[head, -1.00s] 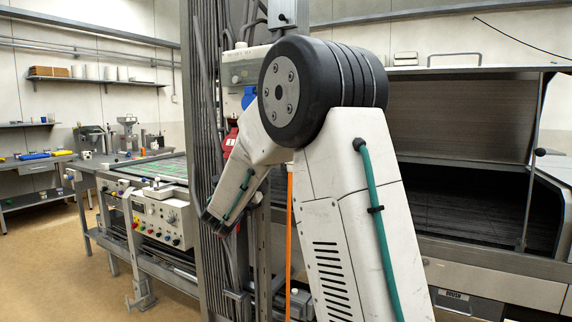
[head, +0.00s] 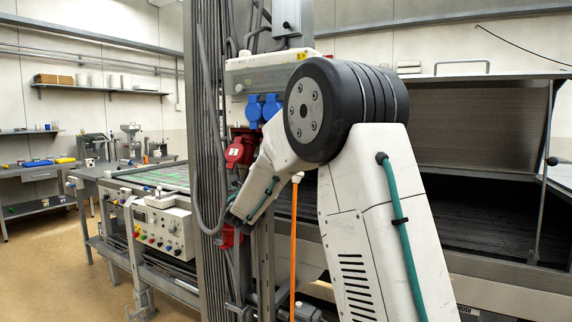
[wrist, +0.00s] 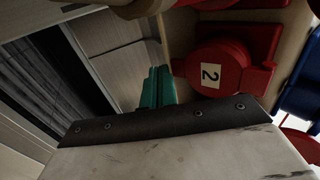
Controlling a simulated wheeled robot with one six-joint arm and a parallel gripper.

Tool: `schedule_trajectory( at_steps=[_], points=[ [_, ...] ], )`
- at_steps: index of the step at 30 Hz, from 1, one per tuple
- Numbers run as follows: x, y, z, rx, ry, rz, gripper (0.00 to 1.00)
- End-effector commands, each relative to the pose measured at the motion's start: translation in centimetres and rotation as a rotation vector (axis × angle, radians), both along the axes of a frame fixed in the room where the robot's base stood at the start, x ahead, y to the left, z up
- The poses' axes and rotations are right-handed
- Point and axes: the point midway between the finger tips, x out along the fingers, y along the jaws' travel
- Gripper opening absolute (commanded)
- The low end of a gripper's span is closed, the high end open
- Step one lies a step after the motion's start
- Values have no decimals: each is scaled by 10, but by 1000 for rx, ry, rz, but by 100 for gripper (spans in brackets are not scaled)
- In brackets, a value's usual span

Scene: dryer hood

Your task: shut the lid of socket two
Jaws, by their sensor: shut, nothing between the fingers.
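The lid of socket two (wrist: 208,70) is a round red cover with a "2" label, facing my wrist camera. It lies over its red housing; I cannot tell whether it is fully flush. My gripper (wrist: 158,86) is shut and empty, its teal fingers pointing up the wrist picture, just left of the lid; contact is not clear. In the head view the gripper (head: 231,219) is low beside the grey column, largely hidden by my arm. A red socket (head: 238,151) shows above it; its number is unreadable there.
Two blue sockets (head: 262,109) sit on the pale box above the red ones. Grey cables and the column (head: 205,120) stand directly left. The large open hood (head: 470,170) is at the right.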

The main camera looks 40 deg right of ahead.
Motion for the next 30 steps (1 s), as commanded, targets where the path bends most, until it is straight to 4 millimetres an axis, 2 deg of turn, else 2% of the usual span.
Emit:
schedule_trajectory(
  at_steps=[20, 25, 30],
  points=[
    [2, 6, -2, -20, -6, 7, 0],
    [0, 11, -24, -20, -4, 6, 0],
    [-5, 22, -62, -20, -2, 3, 0]
  ],
)
